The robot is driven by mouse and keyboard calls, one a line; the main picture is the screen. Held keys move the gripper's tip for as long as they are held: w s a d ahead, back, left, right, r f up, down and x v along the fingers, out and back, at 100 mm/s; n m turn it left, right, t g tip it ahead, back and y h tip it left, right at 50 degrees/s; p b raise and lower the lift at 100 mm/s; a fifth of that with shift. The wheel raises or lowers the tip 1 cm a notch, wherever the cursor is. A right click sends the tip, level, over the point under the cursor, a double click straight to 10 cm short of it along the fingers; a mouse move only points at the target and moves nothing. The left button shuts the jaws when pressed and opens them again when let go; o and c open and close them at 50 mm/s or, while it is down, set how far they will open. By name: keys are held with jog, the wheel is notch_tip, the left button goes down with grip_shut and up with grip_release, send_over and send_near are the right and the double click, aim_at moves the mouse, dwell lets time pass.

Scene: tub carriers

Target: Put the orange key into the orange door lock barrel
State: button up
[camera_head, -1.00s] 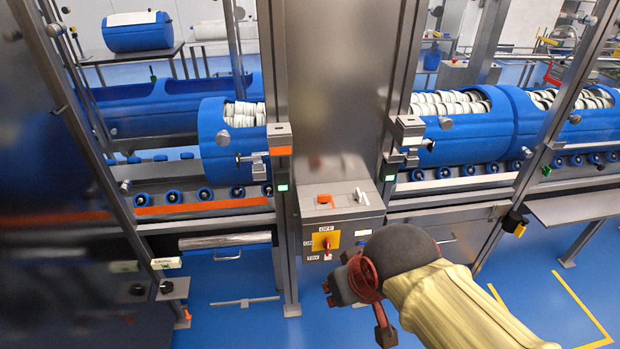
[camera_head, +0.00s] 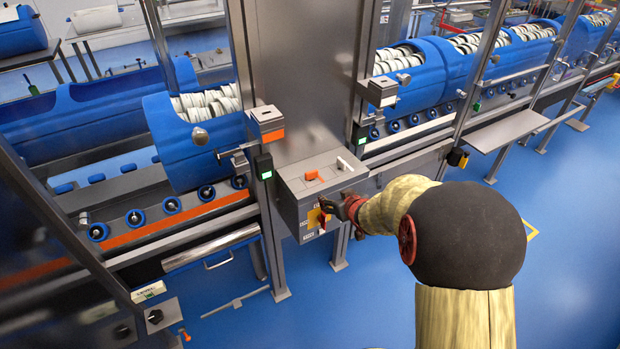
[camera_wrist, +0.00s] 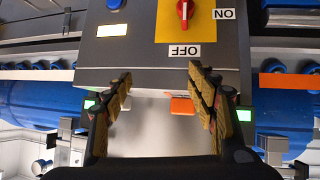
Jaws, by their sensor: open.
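The orange key (camera_head: 313,175) sits on top of the grey control box, left of a white piece (camera_head: 344,164). An orange-banded lock block (camera_head: 269,124), apparently the orange door lock barrel, is on the post left of and above the box; its opening is too small to make out. My gripper (camera_head: 334,210) is at the box's front, by the switch, below the key. In the upside-down wrist view, my gripper (camera_wrist: 161,90) is open and empty. The orange key (camera_wrist: 182,105) shows beyond the fingers, close beside the right-hand one, apart from it as far as I can tell.
The yellow switch plate (camera_wrist: 187,20) with its red knob is on the box front, near my fingers. A white-banded lock block (camera_head: 380,93) is on the right post. Blue tubs (camera_head: 195,140) stand on roller conveyors both sides. Blue floor (camera_head: 570,270) is free at right.

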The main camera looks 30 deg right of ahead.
aim_at(312, 172)
jog(key=w+a+r+t+y, duration=0.1)
jog(key=w+a+r+t, duration=0.25)
jog(key=r, duration=0.25)
jog(key=shift+g, duration=0.35)
jog(key=b+x, duration=0.3)
jog(key=x, duration=0.4)
jog(key=shift+w, duration=0.25)
jog(key=shift+w+f, duration=0.1)
jog(key=shift+w, duration=0.35)
jog(key=shift+c, duration=1.1)
jog(key=c, duration=1.1)
jog(key=shift+c, duration=0.2)
